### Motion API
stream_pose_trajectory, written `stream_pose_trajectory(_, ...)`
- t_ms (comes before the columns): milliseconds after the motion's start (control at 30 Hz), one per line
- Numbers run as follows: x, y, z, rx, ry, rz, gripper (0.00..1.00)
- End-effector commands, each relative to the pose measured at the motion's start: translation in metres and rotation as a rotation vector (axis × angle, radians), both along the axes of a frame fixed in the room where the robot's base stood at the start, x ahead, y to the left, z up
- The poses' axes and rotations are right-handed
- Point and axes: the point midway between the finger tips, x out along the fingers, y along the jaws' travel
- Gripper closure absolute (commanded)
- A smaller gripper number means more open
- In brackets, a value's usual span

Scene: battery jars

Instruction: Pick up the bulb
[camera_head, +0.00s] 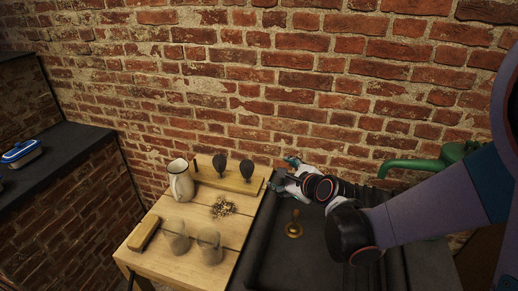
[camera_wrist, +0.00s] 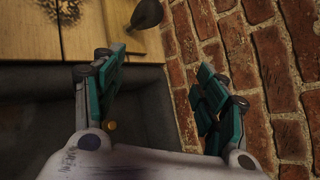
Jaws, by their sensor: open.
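I cannot tell for sure which thing is the bulb. A small amber, brass-like piece (camera_head: 294,229) with a round base and a short upright stem stands on the dark surface right of the wooden table. A small orange-yellow spot (camera_wrist: 110,125), perhaps the same piece, shows behind the left finger in the wrist view. My gripper (camera_head: 287,173) is open and empty, above the gap by the table's back right corner and behind the amber piece. Its teal fingers (camera_wrist: 160,70) are wide apart in the wrist view. Two dark rounded heads (camera_head: 219,164) (camera_head: 247,168) stand upright at the wooden board.
The wooden table (camera_head: 160,262) holds a cream jug (camera_head: 181,181), a pile of small metal bits (camera_head: 222,207), two glass jars (camera_head: 178,236) (camera_head: 209,246) and a wooden block (camera_head: 143,232). A brick wall (camera_head: 270,80) rises close behind my gripper. A green pipe-like thing (camera_head: 410,166) is at right.

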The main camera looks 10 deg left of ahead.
Motion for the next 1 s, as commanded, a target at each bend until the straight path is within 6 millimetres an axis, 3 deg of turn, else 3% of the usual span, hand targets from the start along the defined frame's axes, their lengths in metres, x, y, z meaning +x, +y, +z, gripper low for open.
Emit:
stream_pose_trajectory(200,0.019,0.040,-0.030,0.351,0.141,-0.131,0.34)
stream_pose_trajectory(400,0.023,0.058,-0.049,0.544,0.231,-0.200,0.34)
stream_pose_trajectory(567,0.027,0.065,-0.056,0.595,0.257,-0.218,0.34)
stream_pose_trajectory(1000,0.081,0.105,-0.081,0.596,0.257,-0.218,0.34)
